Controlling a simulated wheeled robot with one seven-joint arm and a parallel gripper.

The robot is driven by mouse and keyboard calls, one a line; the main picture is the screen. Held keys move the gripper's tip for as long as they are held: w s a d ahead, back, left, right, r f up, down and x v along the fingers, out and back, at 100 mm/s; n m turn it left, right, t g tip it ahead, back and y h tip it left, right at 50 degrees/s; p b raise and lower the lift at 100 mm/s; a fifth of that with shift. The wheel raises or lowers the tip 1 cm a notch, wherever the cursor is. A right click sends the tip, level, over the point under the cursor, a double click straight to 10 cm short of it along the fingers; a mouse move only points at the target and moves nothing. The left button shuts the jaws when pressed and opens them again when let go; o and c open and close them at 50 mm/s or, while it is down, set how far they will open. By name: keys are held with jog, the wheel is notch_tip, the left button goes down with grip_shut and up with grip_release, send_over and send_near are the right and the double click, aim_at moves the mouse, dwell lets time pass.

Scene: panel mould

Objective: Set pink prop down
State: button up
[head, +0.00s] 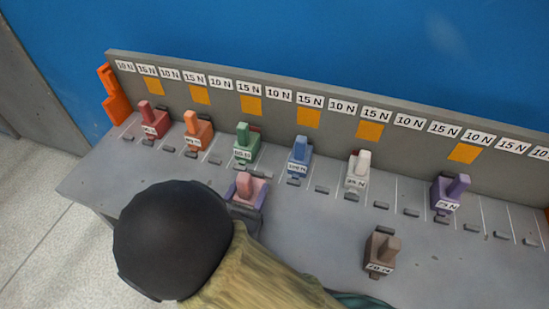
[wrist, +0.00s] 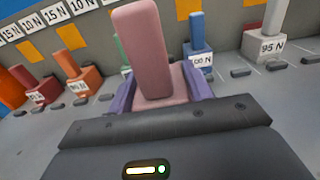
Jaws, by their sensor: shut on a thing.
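The pink prop (head: 245,186) has a wide base and an upright block on top. My gripper (head: 249,193) is shut on it, with purple pads against both sides of its base. In the wrist view the pink prop (wrist: 142,50) stands up large between the pads of my gripper (wrist: 162,92). It is in front of the row of props, nearest the green and blue ones. My dark wrist hides its underside, so I cannot tell whether it touches the grey bench (head: 325,235).
Red (head: 152,120), orange (head: 198,130), green (head: 245,143), blue (head: 300,157), white (head: 358,172) and purple (head: 449,194) props stand along the labelled back panel (head: 270,112). A brown prop (head: 380,253) stands nearer the front right. Small dark blocks and white lines mark the slots between.

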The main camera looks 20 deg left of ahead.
jog(key=w, duration=0.5)
jog(key=w+a, duration=0.1)
jog(key=w, duration=0.5)
jog(key=w+a+p, duration=0.1)
jog(key=w, duration=0.4)
jog(key=shift+w, duration=0.35)
jog(key=shift+w, duration=0.45)
jog(key=shift+w+f, duration=0.15)
jog(key=shift+f, duration=1.55)
jog(key=shift+f, duration=0.2)
jog(key=o, duration=1.1)
jog(key=shift+c, duration=0.2)
